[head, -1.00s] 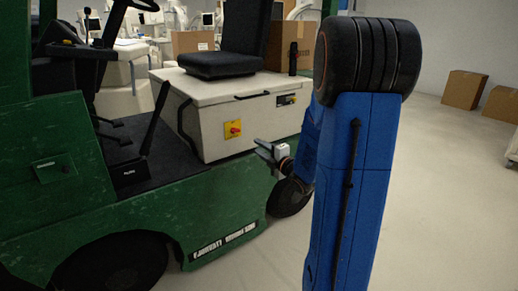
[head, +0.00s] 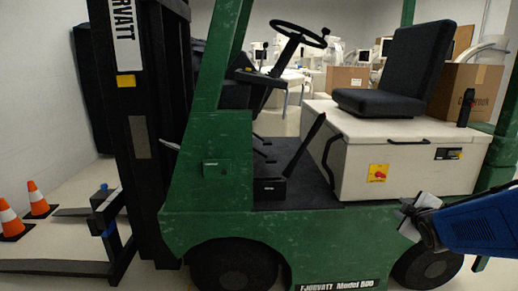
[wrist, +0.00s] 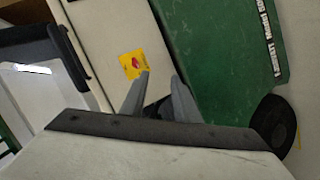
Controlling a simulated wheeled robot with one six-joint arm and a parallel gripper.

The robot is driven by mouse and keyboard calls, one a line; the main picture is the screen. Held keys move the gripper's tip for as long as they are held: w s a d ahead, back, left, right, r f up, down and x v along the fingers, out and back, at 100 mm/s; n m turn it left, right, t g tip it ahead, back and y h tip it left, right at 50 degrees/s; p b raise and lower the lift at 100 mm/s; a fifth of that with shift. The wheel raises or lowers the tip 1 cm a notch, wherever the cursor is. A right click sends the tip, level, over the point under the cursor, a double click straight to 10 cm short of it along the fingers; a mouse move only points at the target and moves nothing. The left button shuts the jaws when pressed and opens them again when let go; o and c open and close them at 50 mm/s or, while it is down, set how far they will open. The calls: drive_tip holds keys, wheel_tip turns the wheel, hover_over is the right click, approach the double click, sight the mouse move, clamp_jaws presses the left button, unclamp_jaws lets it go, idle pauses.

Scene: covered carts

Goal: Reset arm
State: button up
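My gripper (head: 408,218) is at the lower right of the head view, at the end of my blue arm, in front of the forklift's green side. In the wrist view my gripper (wrist: 158,84) shows two grey fingers spread apart with nothing seen between them. The yellow plate with a red switch (wrist: 133,64) lies just beyond the fingertips in that view. It also shows on the white box in the head view (head: 378,173), up and left of my gripper.
A green forklift (head: 205,190) fills the head view, with a black seat (head: 390,75) and steering wheel (head: 298,34). Orange cones (head: 36,198) and dark forks (head: 55,267) are at the left. Cardboard boxes (head: 347,78) stand behind.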

drive_tip(key=s+a+f+m+g+y, duration=0.1)
drive_tip(key=s+a+m+g, duration=0.1)
drive_tip(key=s+a, duration=0.3)
drive_tip(key=s+a+m+g+y, duration=0.1)
drive_tip(key=s+a+m+g, duration=0.2)
drive_tip(key=s, duration=1.1)
drive_tip(key=s+a+f+m+g+y, duration=0.1)
drive_tip(key=s+a+m+g, duration=0.2)
drive_tip(key=s+a, duration=0.6)
drive_tip(key=shift+s+f+m, duration=0.3)
drive_tip(key=shift+s+m, duration=0.35)
drive_tip(key=shift+m, duration=0.45)
drive_tip(key=shift+d, duration=0.1)
